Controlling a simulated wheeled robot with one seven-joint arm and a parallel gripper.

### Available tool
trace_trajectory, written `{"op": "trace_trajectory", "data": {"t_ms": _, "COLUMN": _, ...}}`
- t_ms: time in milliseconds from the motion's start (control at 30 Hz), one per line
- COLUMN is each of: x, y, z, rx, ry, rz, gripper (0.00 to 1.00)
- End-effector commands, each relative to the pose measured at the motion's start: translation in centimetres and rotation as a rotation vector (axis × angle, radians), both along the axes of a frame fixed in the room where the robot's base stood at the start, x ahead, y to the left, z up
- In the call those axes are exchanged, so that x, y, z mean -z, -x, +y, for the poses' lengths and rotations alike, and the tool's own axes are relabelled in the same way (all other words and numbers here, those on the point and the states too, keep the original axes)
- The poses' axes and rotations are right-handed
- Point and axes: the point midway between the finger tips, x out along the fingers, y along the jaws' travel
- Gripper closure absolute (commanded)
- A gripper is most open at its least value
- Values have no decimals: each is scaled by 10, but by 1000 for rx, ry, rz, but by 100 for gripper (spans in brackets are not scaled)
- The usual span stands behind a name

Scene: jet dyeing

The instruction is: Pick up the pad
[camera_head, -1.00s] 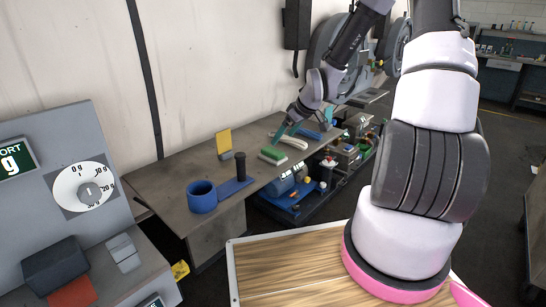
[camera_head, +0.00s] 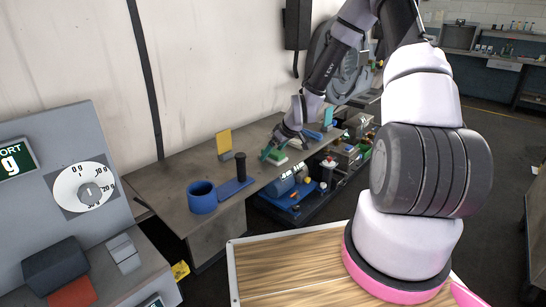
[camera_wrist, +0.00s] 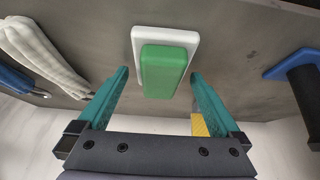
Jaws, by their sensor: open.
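The pad is a green block on a white base. In the wrist view the pad (camera_wrist: 162,72) lies on the grey table, between and just beyond my two teal fingertips. My gripper (camera_wrist: 158,75) is open, with a finger on each side of the pad and a visible gap to each. In the head view my gripper (camera_head: 272,154) is low over the table at the pad (camera_head: 277,158), which is partly hidden by the fingers.
The table (camera_head: 170,185) also holds a blue cup (camera_head: 202,197), a blue holder with a black handle (camera_head: 240,170) and a yellow card (camera_head: 224,142). A white cloth roll (camera_wrist: 42,55) lies left of the pad in the wrist view. A blue tray (camera_head: 298,205) with items is below.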

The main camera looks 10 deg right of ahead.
Motion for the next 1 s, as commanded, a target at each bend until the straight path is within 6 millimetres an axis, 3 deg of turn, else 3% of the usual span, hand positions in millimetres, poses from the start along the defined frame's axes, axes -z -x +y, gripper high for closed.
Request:
{"op": "trace_trajectory", "data": {"t_ms": 33, "x": 0, "y": 0, "z": 0, "rx": 0, "ry": 0, "rz": 0, "gripper": 0}}
{"op": "trace_trajectory", "data": {"t_ms": 67, "x": 0, "y": 0, "z": 0, "rx": 0, "ry": 0, "rz": 0, "gripper": 8}}
{"op": "trace_trajectory", "data": {"t_ms": 200, "x": 0, "y": 0, "z": 0, "rx": 0, "ry": 0, "rz": 0, "gripper": 61}}
{"op": "trace_trajectory", "data": {"t_ms": 300, "x": 0, "y": 0, "z": 0, "rx": 0, "ry": 0, "rz": 0, "gripper": 89}}
{"op": "trace_trajectory", "data": {"t_ms": 567, "x": -7, "y": 0, "z": 0, "rx": 0, "ry": 1, "rz": -2, "gripper": 89}}
{"op": "trace_trajectory", "data": {"t_ms": 1000, "x": -86, "y": 0, "z": 0, "rx": 1, "ry": 0, "rz": -3, "gripper": 89}}
